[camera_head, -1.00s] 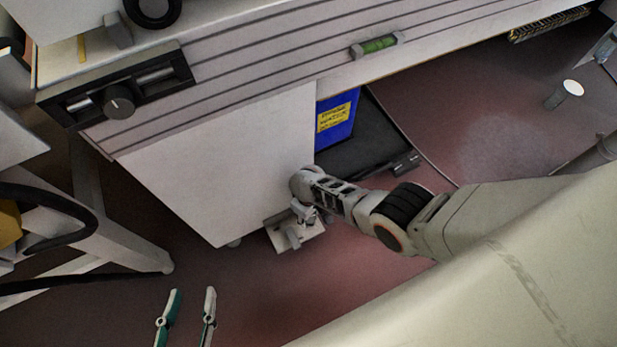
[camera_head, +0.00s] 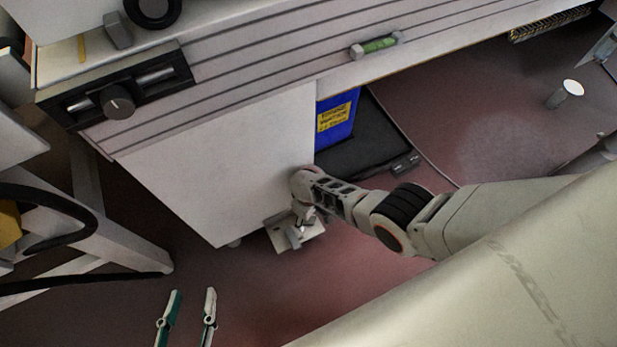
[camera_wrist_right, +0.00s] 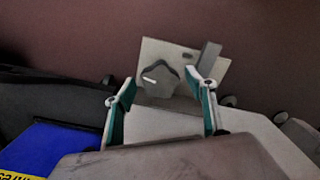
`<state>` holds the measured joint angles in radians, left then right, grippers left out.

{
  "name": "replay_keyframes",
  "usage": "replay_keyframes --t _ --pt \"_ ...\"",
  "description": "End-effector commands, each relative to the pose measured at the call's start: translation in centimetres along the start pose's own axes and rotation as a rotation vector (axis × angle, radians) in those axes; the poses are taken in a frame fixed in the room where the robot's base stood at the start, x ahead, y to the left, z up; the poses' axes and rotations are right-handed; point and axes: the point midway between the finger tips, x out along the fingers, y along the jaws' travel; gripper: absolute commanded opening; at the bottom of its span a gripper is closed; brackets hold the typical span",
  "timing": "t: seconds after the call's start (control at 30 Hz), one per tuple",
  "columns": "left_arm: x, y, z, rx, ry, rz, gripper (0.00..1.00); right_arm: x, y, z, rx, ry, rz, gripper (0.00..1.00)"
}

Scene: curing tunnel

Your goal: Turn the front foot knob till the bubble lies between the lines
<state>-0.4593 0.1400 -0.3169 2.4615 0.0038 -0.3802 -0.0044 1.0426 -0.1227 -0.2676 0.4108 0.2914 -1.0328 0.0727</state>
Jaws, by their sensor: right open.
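The front foot knob (camera_wrist_right: 160,80) is grey and lobed with a white mark, on a pale foot plate (camera_wrist_right: 213,73) with an upright grey block. My right gripper (camera_wrist_right: 162,92) is open, its teal-lined fingertips on either side of the knob; contact cannot be told. In the head view my right arm reaches down to the foot plate (camera_head: 306,238) at the cabinet's lower corner, and hides the knob. The green level vial (camera_head: 380,45) sits on the machine's front rail; its bubble and lines are too small to read. My left gripper (camera_head: 190,318) is open and empty at the bottom.
A white cabinet panel (camera_head: 225,165) stands above the foot. A blue container (camera_head: 337,117) with a yellow label stands beside a black mat (camera_head: 365,145). A dark control panel (camera_head: 115,90) is at upper left. White frame legs stand at left; reddish floor is open below.

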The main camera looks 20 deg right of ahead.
Motion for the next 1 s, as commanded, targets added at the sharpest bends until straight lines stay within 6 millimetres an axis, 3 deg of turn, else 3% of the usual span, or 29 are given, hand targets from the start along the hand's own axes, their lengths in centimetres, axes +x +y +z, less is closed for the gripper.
replay_keyframes --t 0.27,0.57,1.0 --pt "0.0 0.0 -0.1 0.000 0.001 -0.001 0.36 -0.8 -0.2 -0.2 0.000 0.002 -0.004 0.56" --pt "0.1 0.0 -0.1 0.000 0.001 -0.002 0.36 -3.0 0.0 0.0 0.002 0.002 0.000 0.56" --pt "0.1 -0.1 -0.1 0.000 0.001 -0.002 0.36 -8.6 -0.1 0.0 0.001 0.003 -0.002 0.56"
